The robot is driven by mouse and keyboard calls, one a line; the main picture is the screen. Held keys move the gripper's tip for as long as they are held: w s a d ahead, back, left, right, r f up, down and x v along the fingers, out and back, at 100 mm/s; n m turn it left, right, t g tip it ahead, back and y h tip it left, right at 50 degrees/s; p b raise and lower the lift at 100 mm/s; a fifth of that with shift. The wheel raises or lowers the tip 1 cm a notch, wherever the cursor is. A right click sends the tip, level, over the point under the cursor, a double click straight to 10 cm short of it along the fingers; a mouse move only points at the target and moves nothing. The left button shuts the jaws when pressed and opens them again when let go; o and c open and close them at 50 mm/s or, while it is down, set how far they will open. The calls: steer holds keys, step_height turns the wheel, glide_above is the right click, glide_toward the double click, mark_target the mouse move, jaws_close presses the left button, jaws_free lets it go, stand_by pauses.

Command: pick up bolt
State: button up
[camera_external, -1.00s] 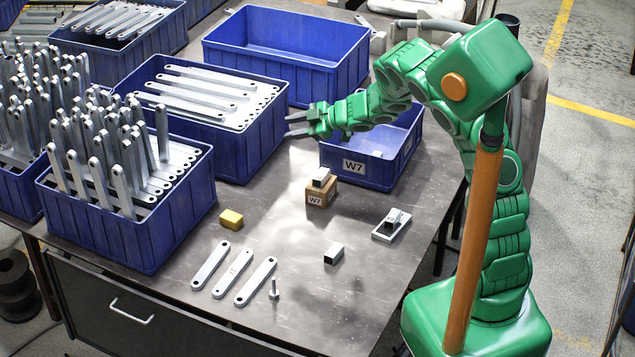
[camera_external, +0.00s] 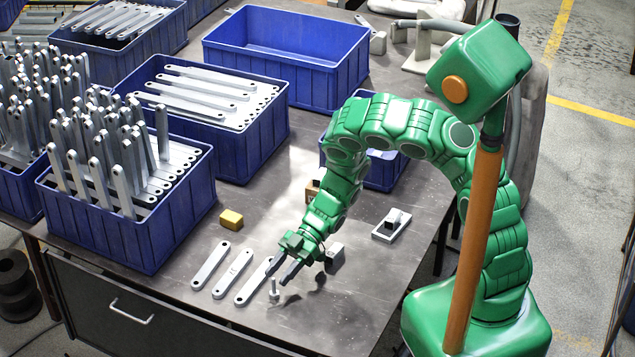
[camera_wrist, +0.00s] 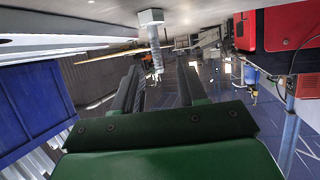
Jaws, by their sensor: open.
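The bolt (camera_external: 274,289) stands on the table near its front edge, just right of the flat brackets, in the external view. My gripper (camera_external: 278,272) is open and tilted down, with its fingertips close above and beside the bolt. In the wrist view the bolt (camera_wrist: 152,43) appears upside down, its hex head on the table surface and its threaded shank pointing between the two dark fingers of my gripper (camera_wrist: 160,82). The fingers stand apart on either side of it. I cannot tell whether either finger touches it.
Several flat brackets (camera_external: 232,274) lie just left of the bolt. A metal block (camera_external: 335,256) stands right of my gripper, and a yellow block (camera_external: 231,219) lies farther left. Blue bins (camera_external: 140,225) line the left and back. The table's front right is clear.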

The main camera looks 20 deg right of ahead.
mark_target(274, 288)
steer(key=shift+x, duration=2.4)
jaws_close()
